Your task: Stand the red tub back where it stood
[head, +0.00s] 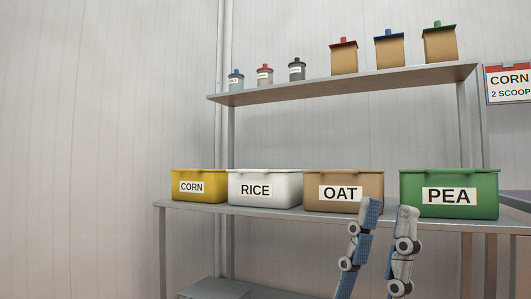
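No wholly red tub shows. On the upper shelf (330,82) stand a small upright tub with a red lid (265,76) and a larger tan container with a red lid (344,60). I cannot tell which of them, if either, is the red tub. My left gripper (389,207) is at the bottom right of centre, fingers pointing up and spread apart. It is open, with nothing between its fingers, in front of the lower shelf, between the OAT and PEA bins in the picture. My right gripper is not in view.
The lower shelf (300,216) holds the yellow CORN (190,199), white RICE (280,202), tan OAT (318,205) and green PEA (430,210) bins. Small blue (236,83) and dark (297,74) tubs flank the small red-lidded one. A sign (508,92) reads CORN, 2 SCOOP.

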